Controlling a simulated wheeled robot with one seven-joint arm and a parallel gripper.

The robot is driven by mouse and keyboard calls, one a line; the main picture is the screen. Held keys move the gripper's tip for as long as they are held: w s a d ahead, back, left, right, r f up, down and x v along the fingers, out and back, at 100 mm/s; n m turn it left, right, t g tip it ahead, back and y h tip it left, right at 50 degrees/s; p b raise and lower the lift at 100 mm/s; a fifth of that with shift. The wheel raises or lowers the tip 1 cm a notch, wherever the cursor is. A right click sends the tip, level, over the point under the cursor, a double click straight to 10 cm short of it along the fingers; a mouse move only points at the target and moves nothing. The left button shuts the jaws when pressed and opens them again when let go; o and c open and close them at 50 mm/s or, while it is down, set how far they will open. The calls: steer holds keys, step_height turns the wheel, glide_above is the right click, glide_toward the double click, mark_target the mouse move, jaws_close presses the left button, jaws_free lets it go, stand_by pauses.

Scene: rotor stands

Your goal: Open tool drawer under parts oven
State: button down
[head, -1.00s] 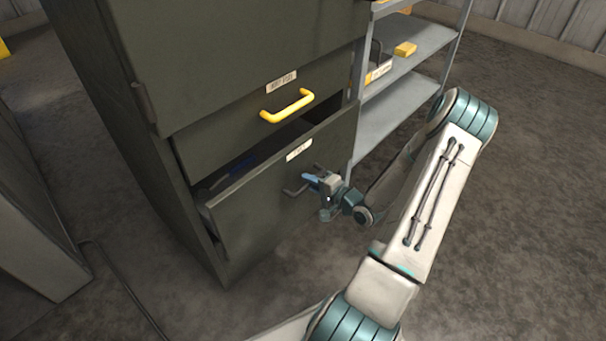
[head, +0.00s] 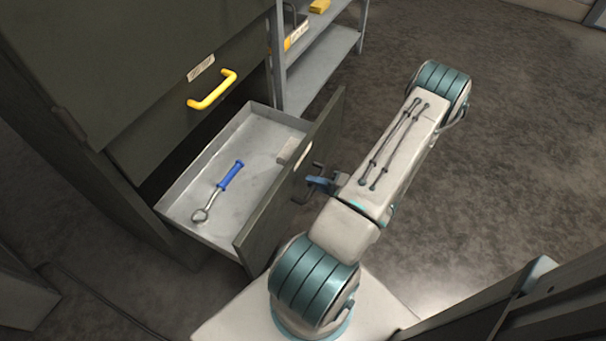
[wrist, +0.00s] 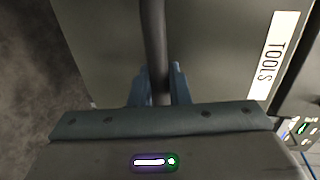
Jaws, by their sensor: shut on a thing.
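The tool drawer (head: 290,195) stands well out from the dark cabinet, its grey metal inside open to view. A blue-handled wrench (head: 229,177) lies in it, with a small light block near the front panel. In the wrist view the drawer's front bears a white label (wrist: 273,55) reading TOOLS. My gripper (head: 318,183) is at the outer face of the drawer front. In the wrist view my gripper's two blue fingers (wrist: 160,88) are shut on the dark bar handle (wrist: 153,40), one on each side. My arm hides part of the gripper in the head view.
A grey shelf unit (head: 318,60) stands beside the cabinet at the back. The floor (head: 500,150) to the right is clear. A cable (head: 95,300) lies on the floor at lower left.

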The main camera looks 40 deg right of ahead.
steer(key=shift+s+d, duration=0.2)
steer(key=shift+s, duration=0.3)
steer(key=c, duration=1.4)
jaws_free()
steer(key=shift+c, duration=0.2)
steer(key=p+v, duration=0.2)
steer(key=v, duration=1.1)
steer(key=shift+s+p, duration=0.4)
steer(key=shift+d+r, duration=0.1)
steer(key=shift+d, duration=0.05)
